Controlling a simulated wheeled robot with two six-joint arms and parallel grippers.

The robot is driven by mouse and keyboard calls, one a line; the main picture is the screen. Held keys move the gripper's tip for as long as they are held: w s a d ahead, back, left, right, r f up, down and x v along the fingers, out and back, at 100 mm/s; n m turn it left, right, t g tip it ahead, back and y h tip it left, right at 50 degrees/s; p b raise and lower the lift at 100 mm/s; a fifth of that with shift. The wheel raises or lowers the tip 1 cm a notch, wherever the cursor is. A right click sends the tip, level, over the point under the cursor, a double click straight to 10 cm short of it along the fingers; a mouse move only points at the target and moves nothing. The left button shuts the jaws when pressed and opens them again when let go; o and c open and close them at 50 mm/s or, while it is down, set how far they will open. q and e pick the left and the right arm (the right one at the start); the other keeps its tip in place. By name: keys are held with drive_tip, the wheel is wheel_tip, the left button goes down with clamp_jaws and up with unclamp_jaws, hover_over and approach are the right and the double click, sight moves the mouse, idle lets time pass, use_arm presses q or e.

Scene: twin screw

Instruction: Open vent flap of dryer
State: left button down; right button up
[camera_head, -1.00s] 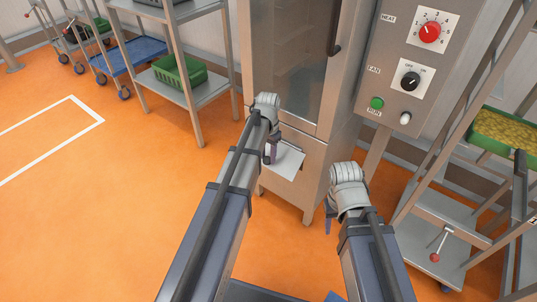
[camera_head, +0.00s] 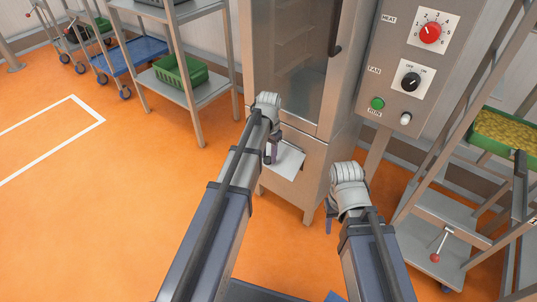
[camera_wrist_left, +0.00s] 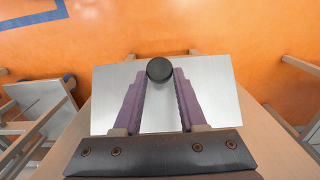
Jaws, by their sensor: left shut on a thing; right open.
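The dryer (camera_head: 298,60) is a tall steel cabinet with a glass door. Its vent flap (camera_head: 288,162) is a pale metal plate low on the front, tilted outward from the cabinet. In the left wrist view the flap (camera_wrist_left: 212,95) fills the middle, with a round black knob (camera_wrist_left: 159,69) at its far edge. My left gripper (camera_head: 271,155) is at the flap; its purple fingers (camera_wrist_left: 160,75) are shut on the knob, one on each side. My right gripper (camera_head: 331,215) is open and empty, right of the dryer's lower front; its fingers are mostly hidden by its wrist.
A control panel (camera_head: 405,65) with a red knob, a black knob and a green button is right of the dryer door. A steel rack with a green crate (camera_head: 180,75) stands left. A rack with a yellow-filled tray (camera_head: 505,140) stands right. Orange floor at left is clear.

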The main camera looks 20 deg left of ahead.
sight(269, 157)
use_arm(q)
drive_tip(key=shift+w+d, duration=0.1)
drive_tip(key=shift+w, duration=0.15)
drive_tip(key=shift+c, duration=2.4)
unclamp_jaws()
drive_tip(key=shift+s, duration=0.1)
wheel_tip(269, 157, up, 8)
drive_tip(key=p, duration=0.8)
drive_tip(key=shift+f, duration=0.1)
drive_tip(key=shift+o, duration=0.2)
drive_tip(key=shift+s+f, duration=0.15)
drive_tip(key=shift+s+a+f+t+h+b, duration=0.2)
drive_tip(key=shift+s+a+t+h+b, duration=0.05)
drive_tip(key=shift+s+t+b, duration=0.45)
drive_tip(key=shift+s+a+f+t+h+b, duration=0.3)
drive_tip(key=shift+s+t+b, duration=0.15)
drive_tip(key=shift+s+t, duration=0.25)
drive_tip(key=shift+s+a+f+t+h+b, duration=0.15)
drive_tip(key=shift+s+a+t+h+b, duration=0.1)
drive_tip(key=shift+s+t+b, duration=0.45)
